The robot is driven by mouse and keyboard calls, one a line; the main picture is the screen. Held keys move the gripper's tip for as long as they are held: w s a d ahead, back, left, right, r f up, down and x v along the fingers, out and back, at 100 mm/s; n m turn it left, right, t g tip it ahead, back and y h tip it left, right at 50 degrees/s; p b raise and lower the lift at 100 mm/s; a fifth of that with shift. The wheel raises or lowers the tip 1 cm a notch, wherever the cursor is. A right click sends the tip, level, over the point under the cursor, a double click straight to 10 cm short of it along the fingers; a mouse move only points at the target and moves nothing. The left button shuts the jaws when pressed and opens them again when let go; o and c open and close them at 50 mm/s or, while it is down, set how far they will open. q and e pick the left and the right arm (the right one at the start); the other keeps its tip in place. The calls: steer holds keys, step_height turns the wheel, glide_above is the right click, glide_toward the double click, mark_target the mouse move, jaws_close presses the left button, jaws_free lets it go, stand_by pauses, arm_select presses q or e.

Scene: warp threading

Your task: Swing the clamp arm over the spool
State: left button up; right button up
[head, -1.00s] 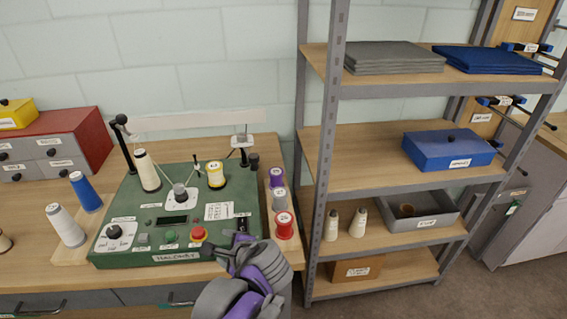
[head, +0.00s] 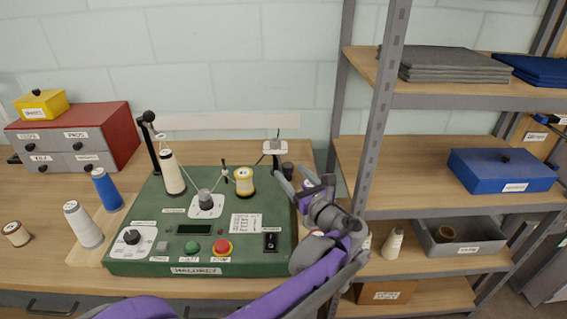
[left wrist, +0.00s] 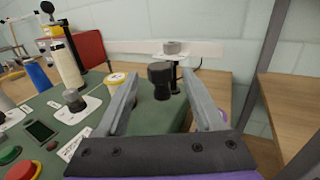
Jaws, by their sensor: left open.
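The green threading machine (head: 130,246) stands on the bench in the head view. A black post with a ball knob (head: 148,116) rises at its back left, beside a cream spool (head: 173,174). A yellow spool (head: 244,182) sits on the machine, right of a grey knob (head: 205,197). I cannot tell for certain which part is the clamp arm. My left gripper (head: 293,173) is open at the machine's back right. In the left wrist view its fingers (left wrist: 160,78) stand apart, with a short black cylinder (left wrist: 159,88) showing between them. My right gripper is not in view.
A stand with a pale plate (head: 275,147) rises behind the machine. Blue (head: 107,190) and white (head: 83,225) spools stand left of it. A red-topped drawer box (head: 90,122) is at the back left. The shelf upright (head: 381,110) is close right of my gripper.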

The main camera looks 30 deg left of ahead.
arm_select(q)
steer(key=x, duration=0.5)
steer(key=shift+w+a, duration=0.2)
steer(key=shift+a, duration=0.1)
jaws_close()
stand_by(1.1)
